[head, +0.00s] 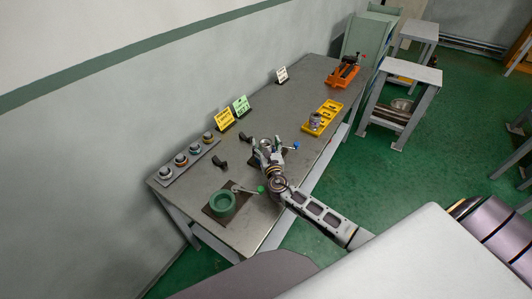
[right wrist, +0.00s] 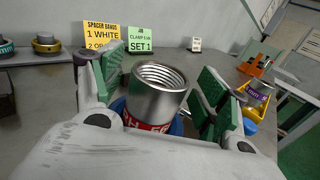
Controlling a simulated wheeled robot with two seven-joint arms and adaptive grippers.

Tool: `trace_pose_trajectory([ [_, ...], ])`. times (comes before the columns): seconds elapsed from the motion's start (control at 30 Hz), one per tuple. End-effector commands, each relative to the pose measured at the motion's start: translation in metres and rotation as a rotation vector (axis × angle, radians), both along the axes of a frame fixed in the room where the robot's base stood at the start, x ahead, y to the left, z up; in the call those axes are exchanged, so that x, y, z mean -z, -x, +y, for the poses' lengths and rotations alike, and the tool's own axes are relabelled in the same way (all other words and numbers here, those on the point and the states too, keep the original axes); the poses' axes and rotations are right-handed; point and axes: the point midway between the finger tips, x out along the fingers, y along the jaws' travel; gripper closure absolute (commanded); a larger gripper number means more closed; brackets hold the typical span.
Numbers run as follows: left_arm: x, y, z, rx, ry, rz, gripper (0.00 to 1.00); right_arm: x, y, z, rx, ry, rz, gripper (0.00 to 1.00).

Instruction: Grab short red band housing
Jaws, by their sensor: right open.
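A short silver housing (right wrist: 157,92) with a threaded open top and a red band (right wrist: 145,124) stands upright in the right wrist view. It sits in or behind a blue part (right wrist: 176,125), mostly hidden by my wrist. My right gripper (right wrist: 160,78) is open, its green-padded fingers on either side of the housing, with gaps showing. In the head view my right gripper (head: 267,148) is over the middle of the bench and largely hides the housing. My left gripper is not in view.
A green round vise (head: 222,203) stands at the bench's near end. A yellow tray (head: 322,117) holds another housing (head: 315,121). An orange vise (head: 343,75) is at the far end. A grey rack (head: 187,162) with several ringed parts and sign cards (head: 241,106) line the wall side.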

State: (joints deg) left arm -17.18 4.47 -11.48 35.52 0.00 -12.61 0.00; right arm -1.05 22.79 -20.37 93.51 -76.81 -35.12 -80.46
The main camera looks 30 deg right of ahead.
Motion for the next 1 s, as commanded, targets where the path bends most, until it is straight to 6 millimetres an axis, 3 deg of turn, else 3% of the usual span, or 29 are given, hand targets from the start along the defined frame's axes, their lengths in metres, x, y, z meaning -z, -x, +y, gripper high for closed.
trace_pose_trajectory([
  [0.2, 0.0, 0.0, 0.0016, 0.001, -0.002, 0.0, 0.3, 0.0, 0.0002, 0.0001, 0.0, 0.0, 0.0, 0.26],
  [0.7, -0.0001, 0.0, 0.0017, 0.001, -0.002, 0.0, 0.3, 0.0001, 0.0003, -0.0002, 0.0, 0.001, 0.0, 0.9],
  [1.0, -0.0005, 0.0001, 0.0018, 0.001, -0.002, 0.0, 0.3, -0.0026, -0.0002, -0.0004, 0.001, 0.001, -0.002, 0.9],
])
